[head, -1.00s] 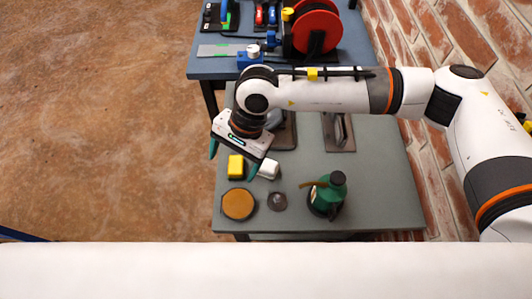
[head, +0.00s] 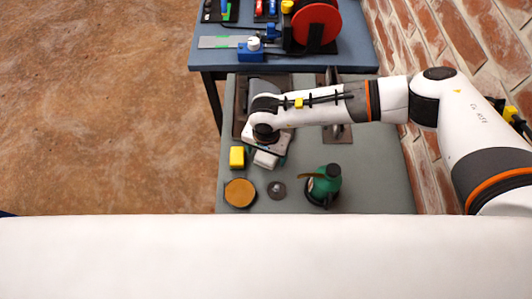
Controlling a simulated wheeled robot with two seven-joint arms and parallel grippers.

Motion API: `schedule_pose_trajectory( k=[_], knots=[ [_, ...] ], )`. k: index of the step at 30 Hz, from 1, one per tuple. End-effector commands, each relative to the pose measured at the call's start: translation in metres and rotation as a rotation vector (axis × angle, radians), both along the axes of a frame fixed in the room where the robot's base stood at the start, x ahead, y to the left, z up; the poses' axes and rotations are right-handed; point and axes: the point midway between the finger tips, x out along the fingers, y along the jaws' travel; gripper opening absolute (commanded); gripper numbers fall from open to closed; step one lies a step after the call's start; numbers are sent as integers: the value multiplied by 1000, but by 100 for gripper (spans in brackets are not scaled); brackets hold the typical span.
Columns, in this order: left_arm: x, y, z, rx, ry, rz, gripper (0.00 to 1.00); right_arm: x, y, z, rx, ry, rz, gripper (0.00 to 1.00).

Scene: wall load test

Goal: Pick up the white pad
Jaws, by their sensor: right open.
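The white pad (head: 265,159) is a small white block on the grey-green table (head: 370,190), beside a yellow block (head: 237,157). My right gripper (head: 266,163) is open, right over the white pad and pointing down. Its body hides the pad's far part. Its fingertips look to be on either side of the pad; I cannot tell whether they touch it. My left gripper is out of view.
A blue table (head: 210,60) with a red reel (head: 316,24) is behind. A brick wall (head: 495,50) bounds the right.

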Motion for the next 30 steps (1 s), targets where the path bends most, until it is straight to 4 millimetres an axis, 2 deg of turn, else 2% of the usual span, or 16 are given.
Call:
schedule_pose_trajectory(
  k=[5,12,21,23,30],
  knots=[
    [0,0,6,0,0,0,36,1,0,-17,1,0,-1,82],
    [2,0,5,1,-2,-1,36,1,1,-19,2,-1,0,82],
    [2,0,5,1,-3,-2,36,1,0,-19,2,-1,-1,34],
    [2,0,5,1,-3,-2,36,1,1,-19,2,-1,-1,30],
    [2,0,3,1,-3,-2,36,2,0,-14,2,-2,-2,30]
  ],
)
